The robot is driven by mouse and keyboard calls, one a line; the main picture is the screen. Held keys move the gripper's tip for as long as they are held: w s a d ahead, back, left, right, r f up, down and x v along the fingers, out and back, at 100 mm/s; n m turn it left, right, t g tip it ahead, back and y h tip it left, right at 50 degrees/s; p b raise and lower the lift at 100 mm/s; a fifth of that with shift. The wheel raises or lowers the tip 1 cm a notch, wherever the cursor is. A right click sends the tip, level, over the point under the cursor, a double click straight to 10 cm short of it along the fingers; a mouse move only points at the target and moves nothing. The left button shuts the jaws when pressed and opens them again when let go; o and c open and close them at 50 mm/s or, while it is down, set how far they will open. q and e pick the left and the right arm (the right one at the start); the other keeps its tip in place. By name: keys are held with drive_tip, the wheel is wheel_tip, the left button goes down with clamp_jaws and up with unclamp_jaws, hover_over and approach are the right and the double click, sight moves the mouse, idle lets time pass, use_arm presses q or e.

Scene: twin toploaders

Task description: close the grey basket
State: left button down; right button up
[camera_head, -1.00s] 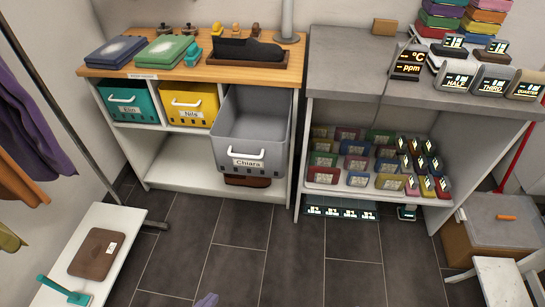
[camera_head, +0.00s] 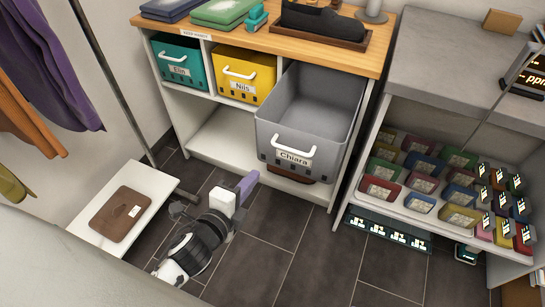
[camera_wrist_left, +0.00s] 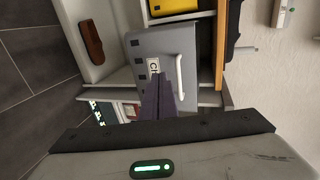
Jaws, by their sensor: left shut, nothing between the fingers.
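The grey basket (camera_head: 309,120), labelled Chiara, is pulled far out of its bay under the wooden top in the head view, its open top showing an empty inside. Its white handle (camera_head: 293,154) is on the front face. My left gripper (camera_head: 247,187) is shut and empty, low in front of the shelf unit, left of and apart from the basket. In the left wrist view the shut purple fingers (camera_wrist_left: 158,103) point towards the basket front (camera_wrist_left: 156,48), with the white handle (camera_wrist_left: 180,75) just right of them. My right gripper is not in view.
The teal basket (camera_head: 180,64) and yellow basket (camera_head: 244,76) sit in their bays left of the grey one. The tiled floor (camera_head: 300,262) ahead is clear.

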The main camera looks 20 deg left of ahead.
use_arm(q)
drive_tip(key=shift+r+b+x, duration=0.15)
drive_tip(key=shift+r+x, duration=0.05)
drive_tip(key=shift+x, duration=2)
drive_tip(key=shift+r+b+x, duration=0.2)
drive_tip(key=shift+x, duration=2)
drive_tip(key=shift+r+b+x, duration=0.15)
drive_tip(key=shift+x, duration=2)
drive_tip(key=shift+w, duration=0.25)
